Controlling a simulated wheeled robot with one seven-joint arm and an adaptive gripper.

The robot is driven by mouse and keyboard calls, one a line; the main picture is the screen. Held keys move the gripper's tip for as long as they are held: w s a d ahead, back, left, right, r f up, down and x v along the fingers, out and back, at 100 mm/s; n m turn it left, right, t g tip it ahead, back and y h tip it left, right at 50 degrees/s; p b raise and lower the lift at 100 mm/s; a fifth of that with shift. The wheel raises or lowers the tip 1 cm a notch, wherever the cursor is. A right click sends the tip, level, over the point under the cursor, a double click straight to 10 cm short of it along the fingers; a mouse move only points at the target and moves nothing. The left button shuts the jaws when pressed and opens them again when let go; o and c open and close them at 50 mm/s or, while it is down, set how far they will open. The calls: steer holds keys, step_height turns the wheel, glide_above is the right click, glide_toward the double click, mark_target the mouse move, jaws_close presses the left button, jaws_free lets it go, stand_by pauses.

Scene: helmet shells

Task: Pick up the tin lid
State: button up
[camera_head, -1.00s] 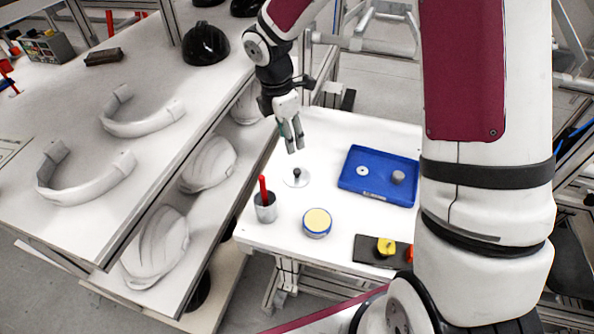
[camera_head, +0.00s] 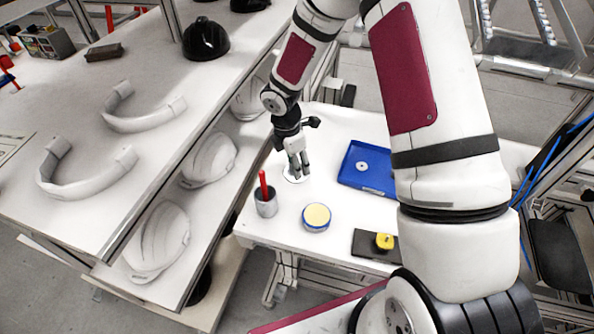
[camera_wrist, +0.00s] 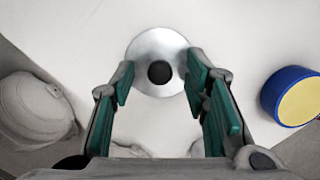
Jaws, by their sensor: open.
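The tin lid (camera_wrist: 158,48) is a shiny silver disc with a dark round knob in its middle, lying flat on the white table. In the head view the lid (camera_head: 293,179) is mostly hidden behind my gripper (camera_head: 299,172). In the wrist view my gripper (camera_wrist: 160,85) is open, with its green-padded fingers apart. The knob shows between and just beyond the fingertips, and nothing is held. I cannot tell the exact height of the fingertips above the lid.
A grey cup (camera_head: 266,206) with a red-handled item stands left of the lid. A blue-and-yellow round tin (camera_head: 316,217) sits in front. A blue tray (camera_head: 352,180) is to the right, and a dark plate (camera_head: 366,245) with a yellow piece is near the front edge. Shelves with helmet shells (camera_head: 208,160) stand left.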

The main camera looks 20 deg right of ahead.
steer(key=shift+f, duration=0.15)
jaws_close()
